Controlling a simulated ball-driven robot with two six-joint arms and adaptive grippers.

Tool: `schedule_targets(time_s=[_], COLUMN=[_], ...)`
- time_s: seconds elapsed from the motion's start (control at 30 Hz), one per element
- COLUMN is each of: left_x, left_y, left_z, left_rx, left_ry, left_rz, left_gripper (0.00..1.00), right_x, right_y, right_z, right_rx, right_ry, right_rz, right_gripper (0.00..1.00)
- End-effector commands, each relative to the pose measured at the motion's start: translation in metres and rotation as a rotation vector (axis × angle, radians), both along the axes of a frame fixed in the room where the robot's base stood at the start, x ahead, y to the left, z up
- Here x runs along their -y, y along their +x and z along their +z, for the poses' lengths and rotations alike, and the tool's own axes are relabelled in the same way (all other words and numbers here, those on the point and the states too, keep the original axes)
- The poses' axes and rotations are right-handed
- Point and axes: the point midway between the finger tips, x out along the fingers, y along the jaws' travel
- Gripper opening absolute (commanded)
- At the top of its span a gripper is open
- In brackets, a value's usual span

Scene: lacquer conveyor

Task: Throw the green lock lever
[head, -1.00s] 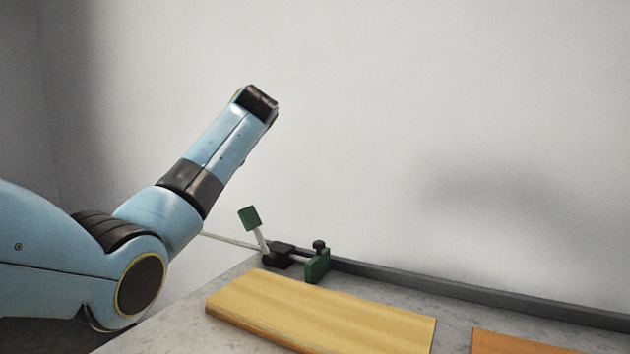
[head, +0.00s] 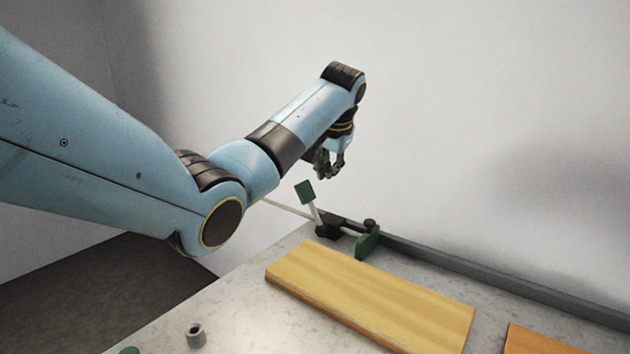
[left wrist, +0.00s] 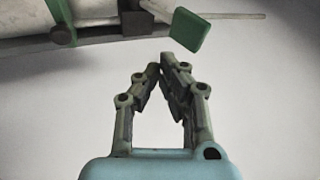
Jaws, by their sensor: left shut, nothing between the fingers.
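The green lock lever (head: 305,192) stands tilted up on a pale stem, rising from a dark base (head: 328,230) at the back of the grey surface. Its green square head also shows at the top of the left wrist view (left wrist: 189,29). My left gripper (head: 328,174) is above and slightly right of the lever head in the head view, apart from it. In the left wrist view its fingers (left wrist: 160,64) are shut with nothing between them, just below and left of the green head. My right gripper is not in view.
A green clamp block (head: 368,240) with a dark knob stands right of the lever base. A yellow wooden board (head: 370,295) lies in front, and an orange board (head: 540,340) is at the right. A dark rail (head: 470,278) runs along the back. A small metal nut (head: 196,335) lies front left.

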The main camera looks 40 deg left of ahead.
Motion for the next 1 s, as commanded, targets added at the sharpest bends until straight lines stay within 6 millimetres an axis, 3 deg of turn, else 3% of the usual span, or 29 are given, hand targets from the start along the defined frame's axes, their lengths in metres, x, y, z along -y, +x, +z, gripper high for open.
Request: schedule_targets(time_s=[0.13,0.33,0.83,1.0], left_x=[-0.012,-0.037,-0.045,-0.061], left_y=[0.008,0.004,0.004,0.002], left_z=[-0.028,-0.039,-0.045,-0.049], left_rx=[-0.004,-0.001,0.0,-0.001], left_ry=[-0.001,0.001,0.001,0.002], left_rz=[0.001,0.002,0.0,0.001], left_gripper=[0.0,0.0,0.0,0.0], right_x=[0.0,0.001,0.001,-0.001], right_y=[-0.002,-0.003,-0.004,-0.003], right_z=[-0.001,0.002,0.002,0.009], right_rx=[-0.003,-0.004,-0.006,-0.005], right_ry=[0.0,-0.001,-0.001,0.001], right_rz=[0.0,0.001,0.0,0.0], right_gripper=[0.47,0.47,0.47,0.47])
